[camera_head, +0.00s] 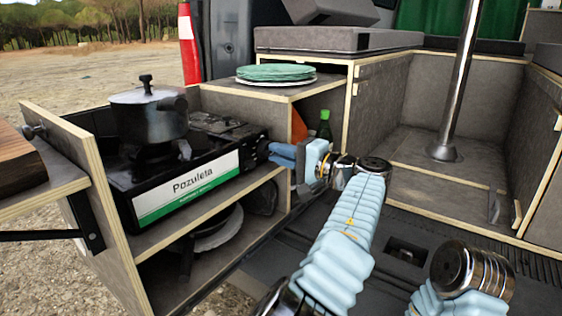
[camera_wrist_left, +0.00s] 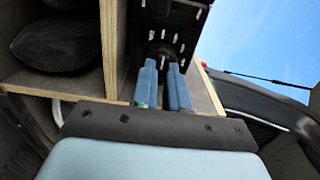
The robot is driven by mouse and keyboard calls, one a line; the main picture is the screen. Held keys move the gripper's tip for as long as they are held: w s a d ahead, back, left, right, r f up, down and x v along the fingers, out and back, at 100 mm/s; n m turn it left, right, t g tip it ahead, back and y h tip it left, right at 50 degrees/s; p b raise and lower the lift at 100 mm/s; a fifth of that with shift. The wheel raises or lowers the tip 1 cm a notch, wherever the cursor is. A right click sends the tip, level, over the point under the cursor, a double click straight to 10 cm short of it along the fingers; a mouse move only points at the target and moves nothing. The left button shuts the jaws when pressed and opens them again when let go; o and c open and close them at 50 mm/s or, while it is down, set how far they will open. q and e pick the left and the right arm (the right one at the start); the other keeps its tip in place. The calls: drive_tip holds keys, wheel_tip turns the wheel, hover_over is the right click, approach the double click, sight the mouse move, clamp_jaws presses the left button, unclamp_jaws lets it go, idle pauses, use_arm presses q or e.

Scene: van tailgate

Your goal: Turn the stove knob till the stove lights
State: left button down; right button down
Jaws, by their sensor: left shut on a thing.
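The black stove (camera_head: 190,180) with its white and green "Pozuleta" label sits on the upper shelf of the tailgate unit. A dark pot (camera_head: 148,118) stands on its left burner. The stove knob (camera_head: 263,147) is at the stove's right end, mostly hidden by my fingers. My left gripper (camera_head: 275,153) reaches it from the right, its blue fingers shut on it. In the left wrist view, the gripper (camera_wrist_left: 163,72) closes at the slotted black stove end (camera_wrist_left: 180,22); the knob is dark and hard to make out. I make out no clear flame. My right gripper is out of view.
Green plates (camera_head: 275,73) sit on the counter behind the stove. A green bottle (camera_head: 324,126) stands in the compartment behind my left gripper. Pans (camera_head: 215,232) lie on the lower shelf. A metal post (camera_head: 460,80) rises at the right. A wooden side panel (camera_head: 85,175) bounds the left.

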use_arm(q)
drive_tip(key=n+b, duration=0.3)
drive_tip(key=n, duration=0.2)
drive_tip(key=shift+d+f+n, duration=0.1)
drive_tip(key=shift+n, duration=0.3)
idle(0.4)
drive_tip(key=c, duration=1.1)
unclamp_jaws()
drive_tip(key=shift+c, duration=0.2)
drive_tip(key=p+v, duration=0.2)
drive_tip(key=v, duration=1.1)
drive_tip(key=shift+s+d+p, duration=0.3)
